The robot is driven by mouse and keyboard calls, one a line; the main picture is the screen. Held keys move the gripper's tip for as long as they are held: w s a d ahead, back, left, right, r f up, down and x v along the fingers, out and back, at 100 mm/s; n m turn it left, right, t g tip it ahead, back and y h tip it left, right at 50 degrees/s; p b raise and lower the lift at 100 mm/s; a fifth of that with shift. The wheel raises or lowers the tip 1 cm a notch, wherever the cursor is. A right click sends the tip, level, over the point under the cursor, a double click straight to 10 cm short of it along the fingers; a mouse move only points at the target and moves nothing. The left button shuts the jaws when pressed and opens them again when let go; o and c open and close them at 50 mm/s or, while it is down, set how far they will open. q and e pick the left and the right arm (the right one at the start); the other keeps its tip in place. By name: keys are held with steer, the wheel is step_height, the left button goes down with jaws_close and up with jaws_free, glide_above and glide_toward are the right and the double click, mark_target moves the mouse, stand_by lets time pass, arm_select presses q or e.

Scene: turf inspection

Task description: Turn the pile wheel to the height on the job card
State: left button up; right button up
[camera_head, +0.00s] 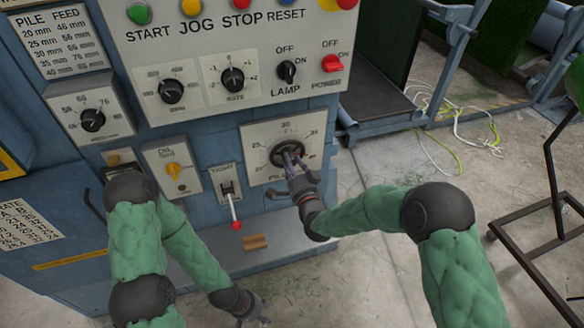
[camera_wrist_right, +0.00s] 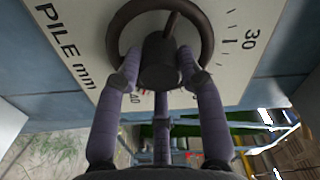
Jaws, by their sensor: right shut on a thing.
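The pile wheel (camera_head: 287,153) is a dark round wheel on a white dial plate (camera_head: 255,137), marked in mm, on the blue machine. The right wrist view shows the wheel's dark rim and hub (camera_wrist_right: 160,62), with a bar running from the hub towards the rim at the top of that picture. The numbers 30 and 40 show beside it. My right gripper (camera_wrist_right: 162,80) is shut on the wheel's hub, fingers on both sides. It covers part of the dial in the head view (camera_head: 296,166). My left gripper (camera_head: 258,316) hangs low, empty, away from the wheel; its finger opening is unclear.
A PILE FEED table (camera_head: 62,42) is at upper left, and a lettered card (camera_head: 25,224) at lower left. No card is clearly readable as the job card. A grey ledge (camera_head: 190,255) juts out below.

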steer(key=shift+s+a+f+m+b, duration=0.15)
steer(key=shift+f+m+b, duration=0.15)
steer(key=shift+m, duration=0.3)
steer(key=o, duration=1.1)
steer(key=shift+r, duration=0.1)
steer(key=shift+o, duration=0.2)
steer(key=shift+r, duration=0.1)
steer(key=v, duration=1.2)
